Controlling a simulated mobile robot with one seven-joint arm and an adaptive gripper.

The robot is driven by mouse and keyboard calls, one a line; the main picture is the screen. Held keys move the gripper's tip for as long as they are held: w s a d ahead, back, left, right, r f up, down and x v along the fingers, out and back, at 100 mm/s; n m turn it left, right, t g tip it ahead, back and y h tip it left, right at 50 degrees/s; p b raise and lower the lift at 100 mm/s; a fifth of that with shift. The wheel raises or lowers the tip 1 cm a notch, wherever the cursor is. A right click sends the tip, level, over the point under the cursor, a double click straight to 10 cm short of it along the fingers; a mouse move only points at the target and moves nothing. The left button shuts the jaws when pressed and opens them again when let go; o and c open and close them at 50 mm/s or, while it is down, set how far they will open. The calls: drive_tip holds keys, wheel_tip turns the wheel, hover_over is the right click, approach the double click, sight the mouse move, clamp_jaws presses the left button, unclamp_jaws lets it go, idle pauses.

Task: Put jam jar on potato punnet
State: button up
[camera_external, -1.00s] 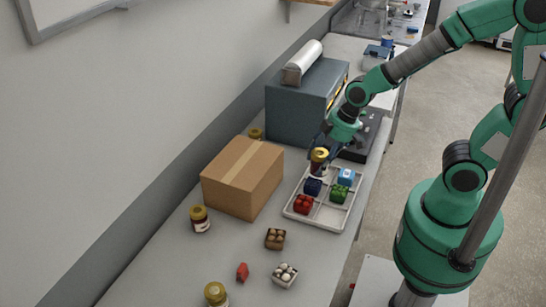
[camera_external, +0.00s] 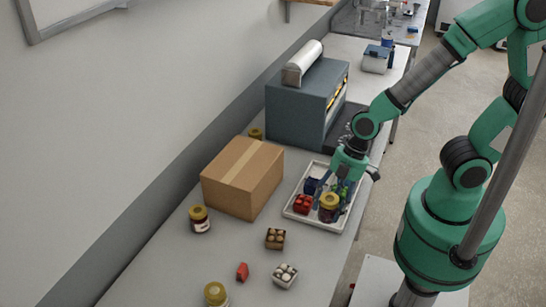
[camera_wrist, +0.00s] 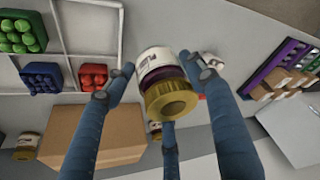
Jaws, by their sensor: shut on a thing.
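My gripper (camera_external: 335,190) is shut on a jam jar (camera_external: 328,208) with a gold lid and dark contents, held over the near right part of the white tray. In the wrist view the jar (camera_wrist: 164,85) sits between my blue fingers (camera_wrist: 162,90), with its lid toward the camera. A small brown punnet (camera_external: 275,238) with round tan contents, which looks like the potato punnet, stands on the bench left of and nearer than the jar. The jar is apart from it. The potato punnet cannot be made out clearly in the wrist view.
A pale punnet (camera_external: 285,276), a red item (camera_external: 242,271) and other jars (camera_external: 200,219) stand on the bench, with bare surface between.

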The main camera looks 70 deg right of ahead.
drive_tip(key=shift+f, duration=0.55)
approach(271, 236)
drive_tip(key=shift+w+a+f, duration=0.2)
drive_tip(key=shift+w+a, duration=0.25)
drive_tip(key=shift+a, duration=0.2)
idle(0.3)
drive_tip(key=shift+f, duration=0.1)
drive_tip(key=shift+f+b, duration=0.45)
drive_tip(key=shift+f, duration=1.25)
drive_tip(key=shift+f, duration=0.15)
drive_tip(key=o, duration=1.5)
